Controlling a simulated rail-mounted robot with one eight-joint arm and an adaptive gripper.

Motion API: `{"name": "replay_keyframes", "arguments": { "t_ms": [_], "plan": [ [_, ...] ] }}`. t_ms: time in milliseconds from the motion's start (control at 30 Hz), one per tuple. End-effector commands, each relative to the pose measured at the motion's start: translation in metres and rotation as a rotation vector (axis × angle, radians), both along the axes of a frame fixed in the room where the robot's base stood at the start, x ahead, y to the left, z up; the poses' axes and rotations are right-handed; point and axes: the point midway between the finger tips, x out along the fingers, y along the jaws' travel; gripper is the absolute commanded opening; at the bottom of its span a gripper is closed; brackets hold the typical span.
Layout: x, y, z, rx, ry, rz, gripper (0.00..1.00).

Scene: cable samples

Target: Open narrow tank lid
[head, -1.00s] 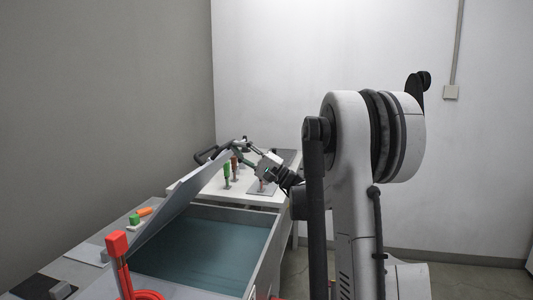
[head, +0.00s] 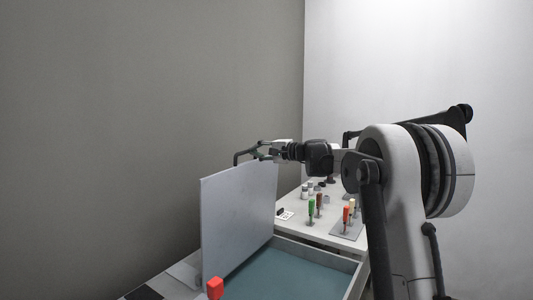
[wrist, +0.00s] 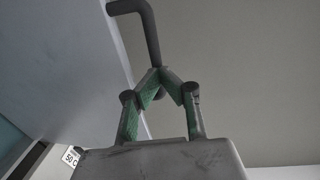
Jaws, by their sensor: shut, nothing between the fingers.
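The tank lid (head: 238,215) is a pale grey panel, standing nearly upright above the tank in the head view. It shows at the left of the wrist view (wrist: 75,60). Its dark bar handle (head: 240,156) is at the lid's top edge; in the wrist view the handle (wrist: 145,25) comes down from above toward my fingertips. The tank (head: 318,250) is open, with blue-green liquid inside. My gripper (wrist: 165,84), with green finger pads, is shut with nothing between the tips. It is beside the handle; whether it touches it I cannot tell.
A white table (head: 295,208) behind the tank holds several small items, including green and red-handled tools. A red block (head: 215,288) stands at the tank's near side. A grey wall (head: 150,110) rises on the left. A label (wrist: 71,156) shows in the wrist view.

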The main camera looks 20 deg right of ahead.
Motion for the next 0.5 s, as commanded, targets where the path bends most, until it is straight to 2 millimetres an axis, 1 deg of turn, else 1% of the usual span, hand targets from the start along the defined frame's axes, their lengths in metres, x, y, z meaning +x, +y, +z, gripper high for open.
{"name": "replay_keyframes", "arguments": {
  "t_ms": [33,100,200,333,500],
  "plan": [
    [0.007,0.002,0.002,0.0,-0.001,-0.002,0.0],
    [0.015,0.004,0.002,0.001,-0.001,-0.007,0.0],
    [0.023,0.007,0.003,0.001,-0.001,-0.01,0.0],
    [0.029,0.008,0.003,0.002,-0.001,-0.014,0.0],
    [0.031,0.009,0.002,0.002,-0.001,-0.016,0.0]
  ]
}}
